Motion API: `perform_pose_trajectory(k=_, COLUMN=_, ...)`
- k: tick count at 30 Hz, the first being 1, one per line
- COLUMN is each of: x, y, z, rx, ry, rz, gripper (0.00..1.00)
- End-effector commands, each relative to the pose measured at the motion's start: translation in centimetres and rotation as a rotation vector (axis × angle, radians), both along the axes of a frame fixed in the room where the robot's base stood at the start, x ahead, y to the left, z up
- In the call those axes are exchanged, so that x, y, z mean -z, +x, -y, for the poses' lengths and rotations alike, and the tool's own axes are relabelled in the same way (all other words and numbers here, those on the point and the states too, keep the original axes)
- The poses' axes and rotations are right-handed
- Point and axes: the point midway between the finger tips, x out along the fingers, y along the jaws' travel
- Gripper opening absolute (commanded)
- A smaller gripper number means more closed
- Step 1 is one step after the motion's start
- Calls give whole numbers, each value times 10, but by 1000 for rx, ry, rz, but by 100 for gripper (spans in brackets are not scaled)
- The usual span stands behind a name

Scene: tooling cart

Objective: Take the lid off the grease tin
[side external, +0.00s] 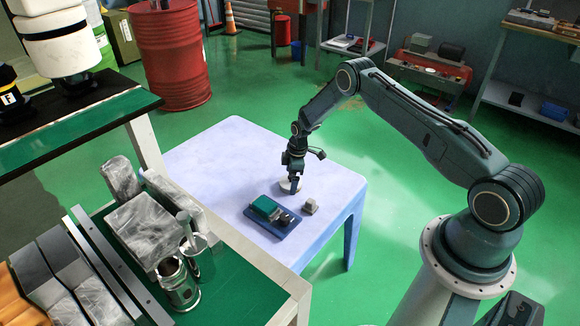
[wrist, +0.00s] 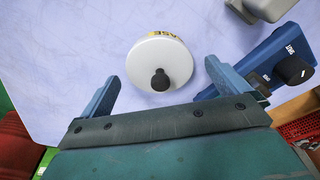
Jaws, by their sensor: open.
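The grease tin (wrist: 140,58) stands on the pale lavender table. It is white and round, with a yellow label strip, partly readable as "ASE", at its far edge. Its white lid (wrist: 178,62) is on, with a dark round knob near the middle. In the side external view the tin (side external: 290,185) is partly hidden by my gripper. My gripper (wrist: 161,72) is open, its two blue fingers on either side of the tin in the wrist view with nothing between them held. In the side view my gripper (side external: 292,180) points down over the tin.
A blue tray-like block (side external: 262,224) with a green piece and dark parts lies close to the tin; its black knob (wrist: 293,70) shows at right in the wrist view. A small grey object (side external: 310,206) sits beside it. The table (side external: 215,150) is clear toward the back left.

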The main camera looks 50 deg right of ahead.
Motion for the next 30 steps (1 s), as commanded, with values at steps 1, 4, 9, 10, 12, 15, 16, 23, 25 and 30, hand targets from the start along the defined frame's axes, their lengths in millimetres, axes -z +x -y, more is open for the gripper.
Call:
perform_pose_trajectory(k=1, x=0, y=0, z=0, rx=0, ry=0, rz=0, gripper=100)
perform_pose_trajectory(k=4, x=0, y=0, z=0, rx=0, ry=0, rz=0, gripper=100)
perform_pose_trajectory(k=9, x=0, y=0, z=0, rx=0, ry=0, rz=0, gripper=94)
perform_pose_trajectory(k=10, x=0, y=0, z=0, rx=0, ry=0, rz=0, gripper=88)
perform_pose_trajectory(k=12, x=0, y=0, z=0, rx=0, ry=0, rz=0, gripper=74)
perform_pose_trajectory(k=15, x=0, y=0, z=0, rx=0, ry=0, rz=0, gripper=55)
perform_pose_trajectory(k=16, x=0, y=0, z=0, rx=0, ry=0, rz=0, gripper=54)
perform_pose_trajectory(k=23, x=0, y=0, z=0, rx=0, ry=0, rz=0, gripper=54)
perform_pose_trajectory(k=25, x=-1, y=0, z=0, rx=0, ry=0, rz=0, gripper=54)
perform_pose_trajectory(k=30, x=-7, y=0, z=0, rx=0, ry=0, rz=0, gripper=54)
